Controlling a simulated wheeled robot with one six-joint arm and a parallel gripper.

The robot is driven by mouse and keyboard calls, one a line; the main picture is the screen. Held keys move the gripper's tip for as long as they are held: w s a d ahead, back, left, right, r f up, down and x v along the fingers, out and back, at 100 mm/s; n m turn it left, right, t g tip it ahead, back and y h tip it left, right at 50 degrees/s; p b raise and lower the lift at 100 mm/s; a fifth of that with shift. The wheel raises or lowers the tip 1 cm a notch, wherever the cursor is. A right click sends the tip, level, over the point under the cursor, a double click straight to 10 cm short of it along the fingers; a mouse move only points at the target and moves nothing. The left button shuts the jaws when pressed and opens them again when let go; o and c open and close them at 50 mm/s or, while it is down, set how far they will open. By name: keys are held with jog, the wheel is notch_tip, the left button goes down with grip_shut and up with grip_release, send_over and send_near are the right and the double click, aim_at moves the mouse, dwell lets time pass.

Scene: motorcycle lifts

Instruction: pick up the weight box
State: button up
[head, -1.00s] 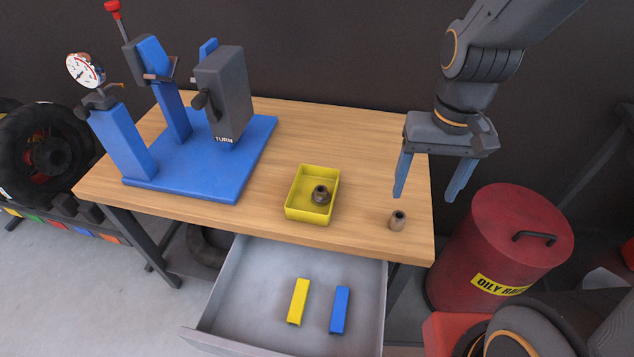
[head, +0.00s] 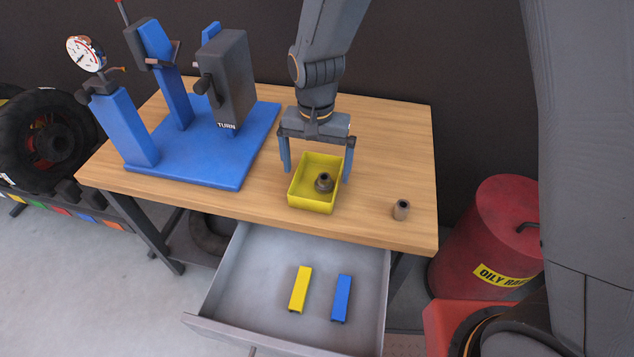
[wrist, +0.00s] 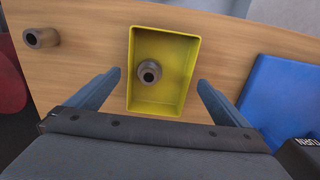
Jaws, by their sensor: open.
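The weight box appears to be the yellow open-topped box (head: 312,207) on the wooden workbench. A dark metal piece with a hole (head: 324,182) lies inside it. My gripper (head: 318,172) is open and empty, pointing down over the box's back part, with one finger on each side. In the wrist view the box (wrist: 187,75) lies ahead and between the lines of the two fingertips (wrist: 158,82), with gaps on both sides. I cannot tell whether the fingers are below its rim.
A small metal cylinder (head: 401,210) stands on the bench (head: 390,150) to the right. A blue stand with a dial gauge (head: 200,165) stands left. The open drawer (head: 250,290) below holds a yellow bar (head: 300,289) and a blue bar (head: 341,298). A red bin (head: 490,235) is at right.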

aim_at(317, 182)
jog(key=shift+d+f, duration=0.1)
jog(key=shift+f, duration=1.75)
jog(key=c, duration=1.1)
